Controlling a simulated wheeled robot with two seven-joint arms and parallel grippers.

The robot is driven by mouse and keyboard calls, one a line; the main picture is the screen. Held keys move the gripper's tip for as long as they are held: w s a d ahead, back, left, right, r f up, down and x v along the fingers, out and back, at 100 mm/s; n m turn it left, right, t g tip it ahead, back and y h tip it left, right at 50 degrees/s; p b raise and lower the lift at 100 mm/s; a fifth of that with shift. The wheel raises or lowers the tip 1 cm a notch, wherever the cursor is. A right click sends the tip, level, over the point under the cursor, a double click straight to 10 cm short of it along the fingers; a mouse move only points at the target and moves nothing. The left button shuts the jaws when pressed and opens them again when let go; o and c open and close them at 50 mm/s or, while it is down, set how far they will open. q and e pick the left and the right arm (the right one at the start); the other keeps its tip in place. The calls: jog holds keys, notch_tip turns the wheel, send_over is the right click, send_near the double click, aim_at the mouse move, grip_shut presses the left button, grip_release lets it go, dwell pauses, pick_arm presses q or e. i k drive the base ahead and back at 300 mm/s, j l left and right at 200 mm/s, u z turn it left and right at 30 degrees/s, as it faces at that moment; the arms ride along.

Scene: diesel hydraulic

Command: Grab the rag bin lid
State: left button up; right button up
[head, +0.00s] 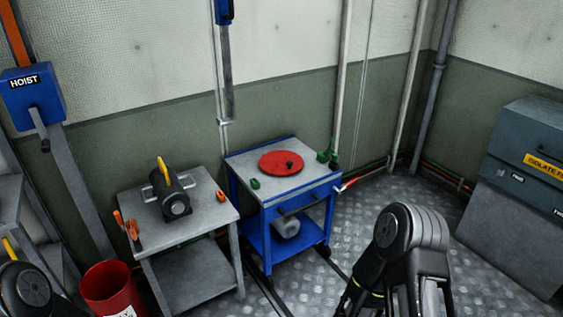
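A flat round red lid (273,158) with a small dark knob lies on the grey top of a blue cart (244,180) in the middle of the head view. An open red bin (105,293), seemingly the rag bin, stands on the floor at the lower left, with a white label partly cut off by the frame. My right arm shows at the bottom, right of centre, in front of the cart and apart from the lid. Part of my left arm shows in the bottom left corner. I see no fingertips of either gripper.
A grey table (207,193) left of the cart carries a dark cylindrical unit (173,196) with a yellow handle, and orange tools. Small green items (326,156) lie near the lid. A grey-blue cabinet (530,165) stands right. Floor between cart and cabinet is mostly clear.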

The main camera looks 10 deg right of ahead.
aim_at(279, 163)
jog(key=i+z, duration=0.15)
jog(key=z, duration=1)
jog(key=i+j+z, duration=0.45)
jog(key=j+z, duration=0.2)
jog(key=i+j+z, duration=0.15)
jog(key=j+z, duration=0.2)
jog(key=i+j, duration=0.1)
jog(key=j, duration=0.2)
jog(key=i+j, duration=0.1)
jog(key=j, duration=0.5)
jog(key=i+z, duration=0.05)
jog(key=i, duration=0.05)
